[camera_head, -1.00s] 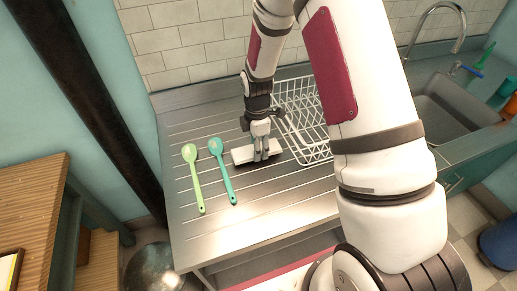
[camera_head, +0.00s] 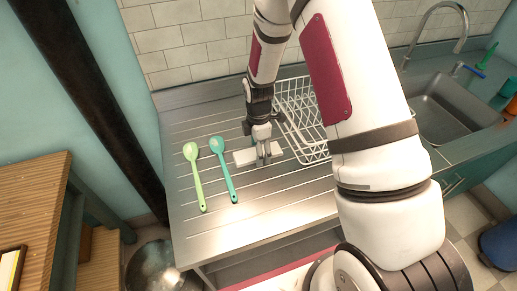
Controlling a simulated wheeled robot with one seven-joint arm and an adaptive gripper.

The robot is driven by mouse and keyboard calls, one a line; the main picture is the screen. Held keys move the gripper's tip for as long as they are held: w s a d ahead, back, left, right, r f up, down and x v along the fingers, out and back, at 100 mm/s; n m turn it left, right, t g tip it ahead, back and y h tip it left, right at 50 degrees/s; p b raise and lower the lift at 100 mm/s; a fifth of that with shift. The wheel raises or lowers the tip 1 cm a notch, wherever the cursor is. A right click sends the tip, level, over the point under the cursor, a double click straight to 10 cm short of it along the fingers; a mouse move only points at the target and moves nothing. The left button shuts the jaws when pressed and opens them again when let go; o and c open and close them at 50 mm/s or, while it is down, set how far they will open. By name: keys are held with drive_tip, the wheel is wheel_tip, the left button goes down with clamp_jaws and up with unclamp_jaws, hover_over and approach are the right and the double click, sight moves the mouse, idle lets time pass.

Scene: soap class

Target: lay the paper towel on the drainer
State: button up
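A white block-like thing, which looks like the paper towel (camera_head: 243,157), lies on the ribbed steel drainer (camera_head: 205,244), to the right of two spoons. My gripper (camera_head: 264,163) points down at it from above, with its fingertips at the white thing's middle. The fingers look close together, but at this size I cannot tell whether they grip it. The fingers cover part of the towel.
A light green spoon (camera_head: 197,180) and a teal spoon (camera_head: 224,170) lie left of the towel. A white wire dish rack (camera_head: 290,95) stands behind right, partly hidden by my arm. The sink (camera_head: 450,105) is farther right. The drainer's front is clear.

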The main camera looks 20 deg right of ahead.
drive_tip(key=s+r+m+t+b, duration=0.1)
drive_tip(key=s+r+m, duration=0.1)
drive_tip(key=r, duration=0.9)
drive_tip(key=s+r+m+b, duration=0.1)
drive_tip(key=s+r+m, duration=0.1)
drive_tip(key=r, duration=0.9)
drive_tip(key=s+r+m+t, duration=0.2)
drive_tip(key=s+r+m, duration=0.5)
drive_tip(key=s, duration=0.2)
drive_tip(key=s+r+m+t, duration=0.2)
drive_tip(key=s+r+m, duration=0.4)
drive_tip(key=s, duration=0.4)
drive_tip(key=shift+r+m+t, duration=0.3)
drive_tip(key=shift+r+m, duration=0.1)
drive_tip(key=shift+m, duration=0.1)
